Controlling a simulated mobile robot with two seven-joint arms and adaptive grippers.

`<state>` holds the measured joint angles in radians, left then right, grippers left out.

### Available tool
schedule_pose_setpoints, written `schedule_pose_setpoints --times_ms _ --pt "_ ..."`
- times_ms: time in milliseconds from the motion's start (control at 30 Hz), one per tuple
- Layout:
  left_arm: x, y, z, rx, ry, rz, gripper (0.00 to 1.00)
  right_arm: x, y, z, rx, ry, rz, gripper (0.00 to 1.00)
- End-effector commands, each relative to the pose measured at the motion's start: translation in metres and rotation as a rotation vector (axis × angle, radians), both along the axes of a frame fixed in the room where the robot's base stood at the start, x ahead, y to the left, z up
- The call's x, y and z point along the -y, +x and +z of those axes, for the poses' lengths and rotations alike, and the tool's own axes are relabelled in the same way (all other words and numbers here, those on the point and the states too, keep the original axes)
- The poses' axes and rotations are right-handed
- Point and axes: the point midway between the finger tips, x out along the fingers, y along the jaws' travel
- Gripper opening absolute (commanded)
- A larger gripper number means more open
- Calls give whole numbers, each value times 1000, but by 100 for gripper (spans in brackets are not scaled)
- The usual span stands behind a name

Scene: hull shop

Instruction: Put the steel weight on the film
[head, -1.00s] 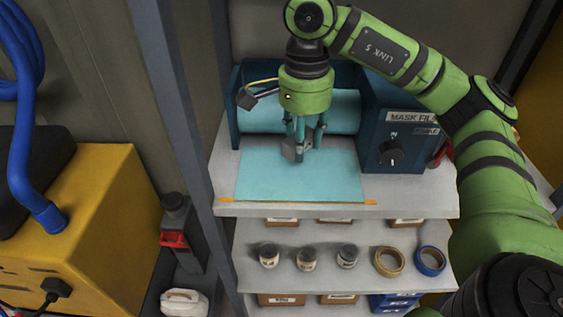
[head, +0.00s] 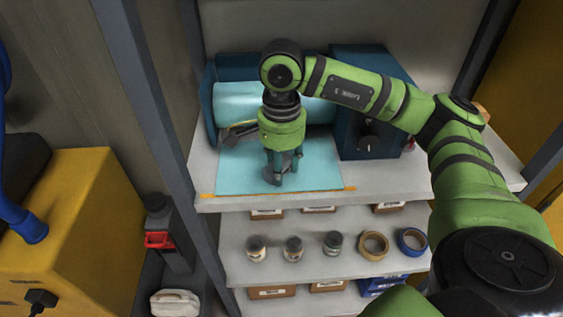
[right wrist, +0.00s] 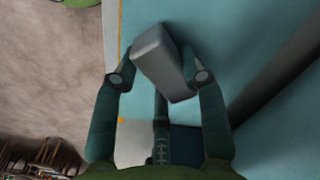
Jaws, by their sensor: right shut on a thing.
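The steel weight (right wrist: 160,62) is a grey block between the fingers of my right gripper (right wrist: 160,75) in the right wrist view. In the head view my right gripper (head: 281,171) is shut on the weight (head: 270,178), low over the front part of the film. The pale blue film (head: 320,176) lies flat on the upper shelf, drawn out from a roll (head: 235,100) behind it. The film also shows below the weight in the right wrist view (right wrist: 240,30). I cannot tell whether the weight touches the film. My left gripper is not in view.
The dark blue dispenser box with a knob (head: 368,143) stands right of the film. An orange strip (head: 270,193) runs along the film's front edge. Several jars (head: 293,249) and two tape rolls (head: 373,245) sit on the shelf below. A grey post (head: 150,110) rises at the left.

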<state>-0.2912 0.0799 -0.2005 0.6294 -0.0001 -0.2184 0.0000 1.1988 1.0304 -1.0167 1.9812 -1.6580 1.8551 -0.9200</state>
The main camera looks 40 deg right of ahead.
Motion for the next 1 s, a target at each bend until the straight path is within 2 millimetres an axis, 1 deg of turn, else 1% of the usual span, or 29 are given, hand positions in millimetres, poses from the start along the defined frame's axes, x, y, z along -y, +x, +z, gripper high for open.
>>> schedule_pose_setpoints --times_ms 133,267,300,333,633,767,800,867,967,1000 --pt "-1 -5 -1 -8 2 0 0 0 0 1 3 1 0 0" --pt "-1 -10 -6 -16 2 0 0 0 0 -3 3 1 0 0" --pt "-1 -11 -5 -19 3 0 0 0 0 -3 0 0 1 58" --pt "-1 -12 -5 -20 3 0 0 0 0 -3 0 0 1 66" --pt "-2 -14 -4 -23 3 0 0 0 0 -2 -1 0 1 66" --pt "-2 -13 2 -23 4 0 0 0 0 3 0 0 1 66" --pt "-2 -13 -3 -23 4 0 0 -1 1 5 2 0 1 66" --pt "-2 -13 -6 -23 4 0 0 -1 1 13 5 1 1 66" --pt "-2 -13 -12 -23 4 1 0 -1 2 33 8 3 0 66" --pt "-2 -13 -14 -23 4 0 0 -1 2 42 8 3 0 66"
